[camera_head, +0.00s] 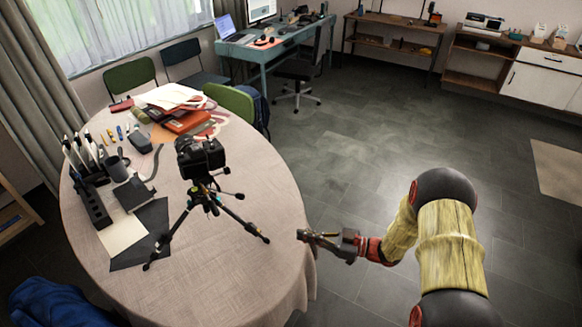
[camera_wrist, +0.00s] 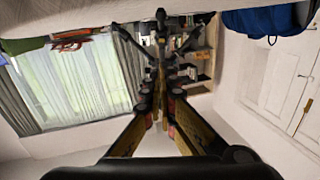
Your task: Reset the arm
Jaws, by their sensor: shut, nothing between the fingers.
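My gripper (camera_head: 304,236) is shut and empty. It is stretched out to the left just beside the right edge of the round table (camera_head: 235,270), level or a little above it as far as I can tell. In the wrist view my gripper's fingers (camera_wrist: 161,84) come together in the middle. A black camera (camera_head: 200,157) stands on a small tripod (camera_head: 208,200) on the table, to the left of my gripper and apart from it. Dark tripod parts (camera_wrist: 160,35) show beyond the fingertips in the wrist view.
The table also bears a mug (camera_head: 116,168), a black power strip (camera_head: 93,206) and stacked folders (camera_head: 185,120). A blue desk (camera_head: 275,42) and an office chair (camera_head: 298,72) stand at the back. The grey floor (camera_head: 350,130) right of the table is clear.

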